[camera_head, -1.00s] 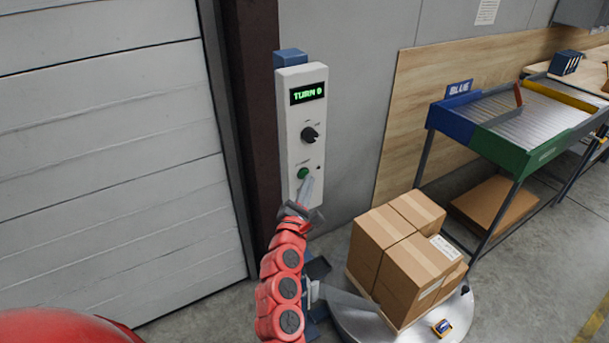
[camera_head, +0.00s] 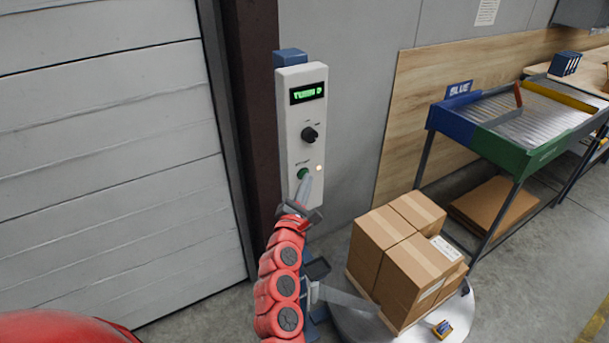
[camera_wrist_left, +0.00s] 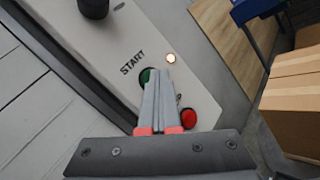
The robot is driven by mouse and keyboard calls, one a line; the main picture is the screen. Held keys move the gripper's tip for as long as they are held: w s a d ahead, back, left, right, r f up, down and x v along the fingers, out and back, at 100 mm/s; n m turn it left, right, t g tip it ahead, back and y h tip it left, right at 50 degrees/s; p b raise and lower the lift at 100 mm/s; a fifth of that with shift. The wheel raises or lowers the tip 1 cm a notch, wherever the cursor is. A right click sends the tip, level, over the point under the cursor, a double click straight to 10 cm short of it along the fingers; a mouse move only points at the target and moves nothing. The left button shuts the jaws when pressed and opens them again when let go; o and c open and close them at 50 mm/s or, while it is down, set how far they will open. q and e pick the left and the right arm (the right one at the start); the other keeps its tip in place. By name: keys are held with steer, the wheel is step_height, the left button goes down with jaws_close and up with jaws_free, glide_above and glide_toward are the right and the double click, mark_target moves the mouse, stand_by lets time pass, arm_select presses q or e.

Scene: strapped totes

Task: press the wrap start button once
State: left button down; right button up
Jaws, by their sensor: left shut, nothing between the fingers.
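The control panel (camera_head: 304,110) is a white upright box with a lit green display (camera_head: 308,93), a black knob (camera_head: 309,135) and a green start button (camera_head: 302,173). My left gripper (camera_head: 308,181) is shut and empty, its tips at the green button. In the left wrist view, the button (camera_wrist_left: 145,75) shows beside the word START, partly covered by the fingertips (camera_wrist_left: 159,74). I cannot tell whether they touch it. My right gripper is not in view.
A red button (camera_wrist_left: 188,118) sits low on the panel, close to my left fingers. Strapped cartons (camera_head: 412,255) stand on a round turntable (camera_head: 350,325) right of my arm. A sorting rack (camera_head: 515,148) stands further right. A closed shutter door (camera_head: 110,150) is at left.

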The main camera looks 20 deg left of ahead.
arm_select(q)
steer(key=shift+s+d, duration=0.5)
steer(key=shift+d, duration=0.1)
steer(key=s+d+p, duration=0.1)
steer(key=d, duration=0.1)
steer(key=s+d+p, duration=0.1)
steer(key=s+d, duration=0.1)
stand_by(0.4)
stand_by(0.6)
